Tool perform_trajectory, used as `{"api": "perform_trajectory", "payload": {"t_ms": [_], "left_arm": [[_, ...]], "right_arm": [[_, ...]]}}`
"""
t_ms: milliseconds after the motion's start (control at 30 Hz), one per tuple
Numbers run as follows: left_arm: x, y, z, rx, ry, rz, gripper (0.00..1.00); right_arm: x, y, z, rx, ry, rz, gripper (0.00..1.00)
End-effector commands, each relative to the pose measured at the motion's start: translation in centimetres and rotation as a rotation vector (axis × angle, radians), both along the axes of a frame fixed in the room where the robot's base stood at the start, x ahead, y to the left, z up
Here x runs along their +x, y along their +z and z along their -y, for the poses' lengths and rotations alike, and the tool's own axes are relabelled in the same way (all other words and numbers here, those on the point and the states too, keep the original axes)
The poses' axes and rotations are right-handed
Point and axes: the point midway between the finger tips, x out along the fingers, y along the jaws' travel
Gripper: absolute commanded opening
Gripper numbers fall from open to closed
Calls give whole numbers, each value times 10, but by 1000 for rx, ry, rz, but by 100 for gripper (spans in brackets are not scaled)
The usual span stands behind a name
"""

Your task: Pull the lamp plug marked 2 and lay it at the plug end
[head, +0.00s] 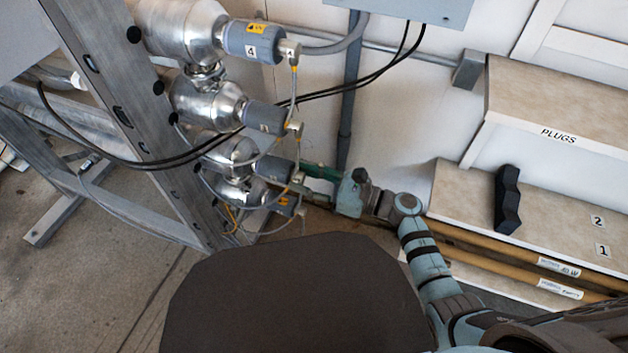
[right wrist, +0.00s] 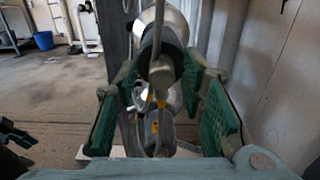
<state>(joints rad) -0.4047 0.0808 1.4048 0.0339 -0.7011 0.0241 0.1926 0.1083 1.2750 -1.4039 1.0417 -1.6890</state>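The lamp plugs sit on the grey ends of a stack of shiny steel reactor tubes. The top end is marked 4 (head: 252,50). The third end down (head: 275,168), apparently number 2, has its mark hidden. Its plug (head: 298,178) has a cable and is beside my right gripper (head: 305,180). In the right wrist view, the open green-padded fingers of my right gripper (right wrist: 163,112) stand either side of a plug (right wrist: 161,73), with gaps at both pads. A dark, green-edged part at the left edge there looks like my left gripper (right wrist: 15,136); its opening is unclear.
A pale bench (head: 555,105) marked PLUGS stands at the right. Its lower step (head: 560,215) bears marks 2 and 1 and a black notched block (head: 507,200). Yellow tubes (head: 500,249) run along the front. Black cables (head: 345,88) cross the stack; a metal frame (head: 130,105) stands left.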

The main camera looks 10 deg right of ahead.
Motion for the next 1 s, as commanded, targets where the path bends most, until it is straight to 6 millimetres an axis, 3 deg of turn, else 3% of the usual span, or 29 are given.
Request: {"api": "perform_trajectory", "payload": {"t_ms": [100, 300, 333, 767, 1000], "left_arm": [[0, 0, 0, 0, 0, 0, 55], [0, 0, 0, 0, 0, 0, 55], [0, 0, 0, 0, 0, 0, 55], [0, 0, 0, -1, 1, 1, 55], [0, 0, 0, -1, 1, 1, 55]], "right_arm": [[0, 0, 0, 0, 0, 0, 33], [0, 0, 0, 0, 0, 0, 1], [0, 0, 0, 0, 0, 0, 0], [-2, -1, 2, 0, 1, -1, 0], [-9, -1, 14, -1, 0, -1, 0]]}}
